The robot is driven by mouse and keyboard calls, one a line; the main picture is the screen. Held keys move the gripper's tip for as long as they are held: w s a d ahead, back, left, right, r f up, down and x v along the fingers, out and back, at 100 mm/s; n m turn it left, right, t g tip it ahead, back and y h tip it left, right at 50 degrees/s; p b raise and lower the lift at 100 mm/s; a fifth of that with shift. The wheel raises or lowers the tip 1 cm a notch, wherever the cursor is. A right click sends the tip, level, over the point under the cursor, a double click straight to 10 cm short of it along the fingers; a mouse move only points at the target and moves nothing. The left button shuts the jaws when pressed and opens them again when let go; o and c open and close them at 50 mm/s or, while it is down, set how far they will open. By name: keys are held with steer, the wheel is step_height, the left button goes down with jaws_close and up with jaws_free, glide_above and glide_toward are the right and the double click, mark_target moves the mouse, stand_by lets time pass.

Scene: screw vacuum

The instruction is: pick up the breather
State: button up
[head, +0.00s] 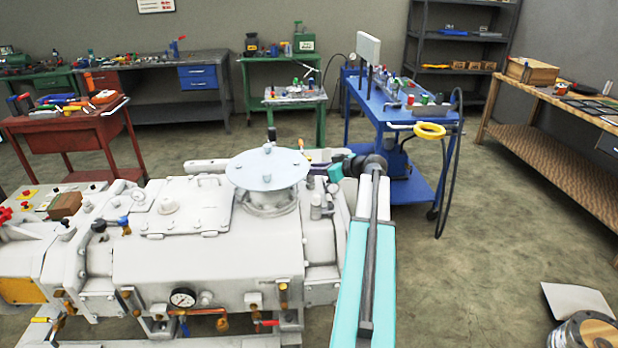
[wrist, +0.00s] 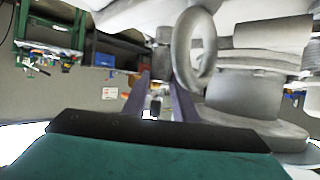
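The grey-white vacuum pump (head: 210,240) stands in front of me, with a round plate-topped flange (head: 268,168). I cannot tell for certain which fitting is the breather; a small capped fitting (head: 316,207) sits right of the flange. My gripper (head: 318,156) is behind the flange, partly hidden by it. In the wrist view, which looks upside down, my gripper (wrist: 159,78) has its two fingers apart, with nothing seen held. A grey ring (wrist: 195,48) is close beside the right finger, and a small grey fitting (wrist: 163,52) shows beyond the fingertips.
In the wrist view, the flange (wrist: 242,96) fills the right side close to my gripper. A blue cart (head: 400,130) stands behind right, a red cart (head: 70,130) at left, and a wooden bench (head: 560,105) at far right. Floor at right is mostly clear.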

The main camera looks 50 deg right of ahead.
jaws_close()
steer(key=shift+r, duration=0.1)
step_height(320, 180, up, 18)
steer(key=b, duration=0.2)
steer(key=shift+b, duration=0.35)
stand_by(0.3)
stand_by(0.5)
